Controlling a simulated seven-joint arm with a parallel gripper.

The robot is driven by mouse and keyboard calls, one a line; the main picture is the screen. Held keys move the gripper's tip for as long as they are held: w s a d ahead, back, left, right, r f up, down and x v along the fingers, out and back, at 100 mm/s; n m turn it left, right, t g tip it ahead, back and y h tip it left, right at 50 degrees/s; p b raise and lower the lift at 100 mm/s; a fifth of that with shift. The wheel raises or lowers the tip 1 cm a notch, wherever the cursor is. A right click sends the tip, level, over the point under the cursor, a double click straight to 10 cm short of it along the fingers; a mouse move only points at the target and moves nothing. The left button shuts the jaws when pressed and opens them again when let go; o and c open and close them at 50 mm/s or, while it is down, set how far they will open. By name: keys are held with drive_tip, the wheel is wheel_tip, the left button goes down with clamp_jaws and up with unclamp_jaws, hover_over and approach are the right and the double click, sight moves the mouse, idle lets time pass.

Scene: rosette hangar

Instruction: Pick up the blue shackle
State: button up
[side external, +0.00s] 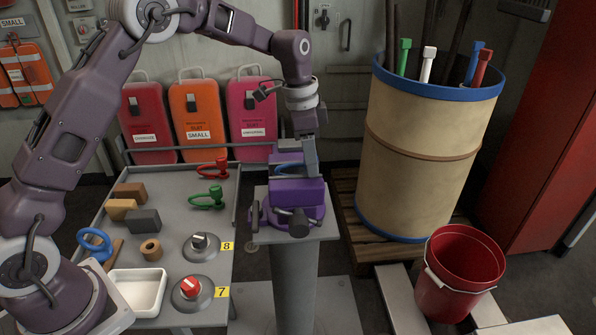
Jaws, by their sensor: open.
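A blue curved piece (287,168), which looks like the blue shackle, shows at the purple vise (297,196) on the grey pedestal. Only part of it is visible; my gripper and the vise hide the rest. My gripper (310,158) points down just above the vise, at the right of the blue piece. Its fingers are seen nearly edge-on, and I cannot tell whether they touch the piece. A red shackle (213,167) and a green shackle (208,198) lie on the grey table.
The table (180,182) also holds several blocks (144,221), a blue ring-shaped item (94,244), a white tray (139,290) and two round knobs (187,290). A large drum (423,145) and a red bucket (458,273) stand to the right.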

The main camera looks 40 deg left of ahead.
clamp_jaws()
drive_tip(key=shift+r, duration=4.3)
drive_tip(key=shift+a, duration=0.1)
